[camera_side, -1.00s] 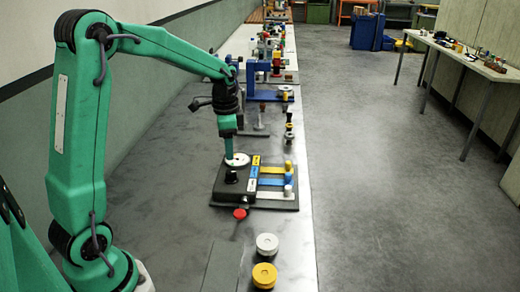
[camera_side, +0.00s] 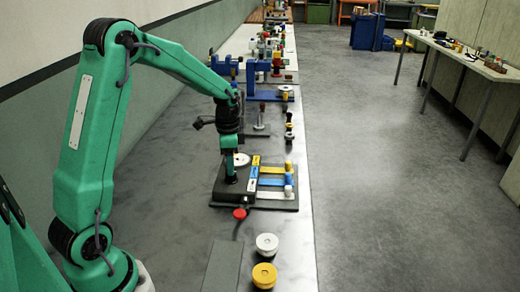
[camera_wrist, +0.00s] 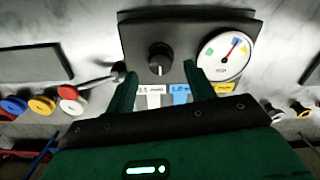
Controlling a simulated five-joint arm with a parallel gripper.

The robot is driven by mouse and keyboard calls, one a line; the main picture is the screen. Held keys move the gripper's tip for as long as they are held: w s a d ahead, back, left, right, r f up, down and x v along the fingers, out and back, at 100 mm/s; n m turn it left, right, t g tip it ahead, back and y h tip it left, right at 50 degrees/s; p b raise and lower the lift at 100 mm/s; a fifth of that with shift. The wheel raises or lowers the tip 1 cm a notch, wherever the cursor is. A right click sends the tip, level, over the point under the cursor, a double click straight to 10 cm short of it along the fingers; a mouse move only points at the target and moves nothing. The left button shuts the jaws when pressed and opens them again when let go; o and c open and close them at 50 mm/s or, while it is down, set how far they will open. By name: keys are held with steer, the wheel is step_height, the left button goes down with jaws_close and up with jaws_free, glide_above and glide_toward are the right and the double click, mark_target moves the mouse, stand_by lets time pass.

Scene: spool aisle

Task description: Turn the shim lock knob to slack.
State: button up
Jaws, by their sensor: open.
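The black shim lock knob (camera_wrist: 160,57) sits on a dark panel (camera_wrist: 188,38); its pale mark faces down in the wrist view. A white dial (camera_wrist: 226,59) with a red needle pointing up and right stands right of the knob. My gripper (camera_wrist: 160,72) is open, its two green fingers apart on either side below the knob, holding nothing. In the side view my gripper (camera_side: 231,174) is low over the near left of the panel (camera_side: 219,192), and hides most of the knob. I cannot tell whether the fingers touch it.
Yellow, blue and white strips (camera_side: 271,183) run across the panel's right side. A red button (camera_side: 240,213) stands just in front of it. A white disc (camera_side: 267,243) and a yellow disc (camera_side: 264,275) lie nearer. A blue frame (camera_side: 262,85) stands farther back.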

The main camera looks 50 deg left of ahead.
mark_target(229, 180)
steer(key=shift+f, duration=1.4)
steer(key=c, duration=1)
